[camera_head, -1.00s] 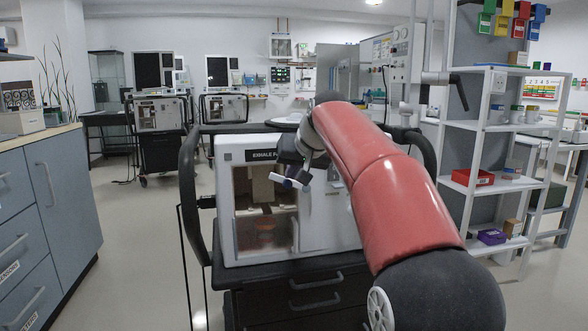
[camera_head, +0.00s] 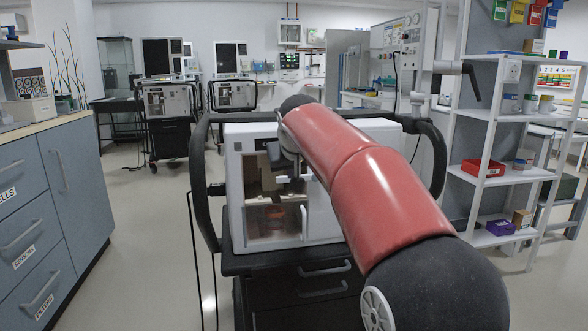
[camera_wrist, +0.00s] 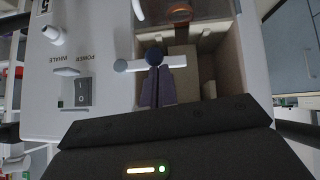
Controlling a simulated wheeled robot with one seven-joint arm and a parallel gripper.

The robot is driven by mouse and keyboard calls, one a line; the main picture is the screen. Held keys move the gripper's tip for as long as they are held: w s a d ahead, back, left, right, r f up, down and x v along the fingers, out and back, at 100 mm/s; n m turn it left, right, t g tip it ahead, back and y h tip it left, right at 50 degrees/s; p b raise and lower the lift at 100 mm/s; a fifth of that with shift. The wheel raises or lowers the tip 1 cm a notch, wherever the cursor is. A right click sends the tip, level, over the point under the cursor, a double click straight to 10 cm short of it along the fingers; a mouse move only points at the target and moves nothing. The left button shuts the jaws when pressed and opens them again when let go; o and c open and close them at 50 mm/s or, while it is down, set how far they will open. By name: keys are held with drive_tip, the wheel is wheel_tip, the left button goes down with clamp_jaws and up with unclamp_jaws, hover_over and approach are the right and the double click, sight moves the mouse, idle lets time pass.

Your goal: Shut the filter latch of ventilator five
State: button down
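Ventilator five (camera_head: 236,190) is the white cabinet on a dark cart ahead, with a "5" at the upper left of the wrist view. Its front has a see-through compartment (camera_head: 272,228) with an orange part inside. The filter latch (camera_wrist: 176,61), a pale bar with a dark round hub, lies across the compartment's edge. The bar is level in the wrist view, where a round knob ends its left side. My gripper (camera_wrist: 155,72) has its dark fingers close together with tips at the latch, by the hub. Whether they touch it is hard to tell. My red arm hides the cabinet's right part.
A power switch (camera_wrist: 84,93) and a white port (camera_wrist: 54,34) are beside the latch on the front panel. A black rail (camera_head: 203,190) frames the cart. Blue drawers (camera_head: 70,185) stand left, a white shelf (camera_head: 497,120) right. Open floor lies between drawers and cart.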

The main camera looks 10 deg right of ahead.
drive_tip(key=shift+r, duration=0.1)
drive_tip(key=s+a+r+p, duration=0.2)
drive_tip(key=s+r+p, duration=0.45)
drive_tip(key=r, duration=0.55)
drive_tip(key=s+d+f+g+b, duration=0.1)
drive_tip(key=s+d+f+g, duration=0.2)
drive_tip(key=s+f, duration=2.4)
drive_tip(key=s, duration=0.3)
drive_tip(key=shift+s+d+m+y, duration=0.15)
drive_tip(key=shift+s+m+y, duration=0.25)
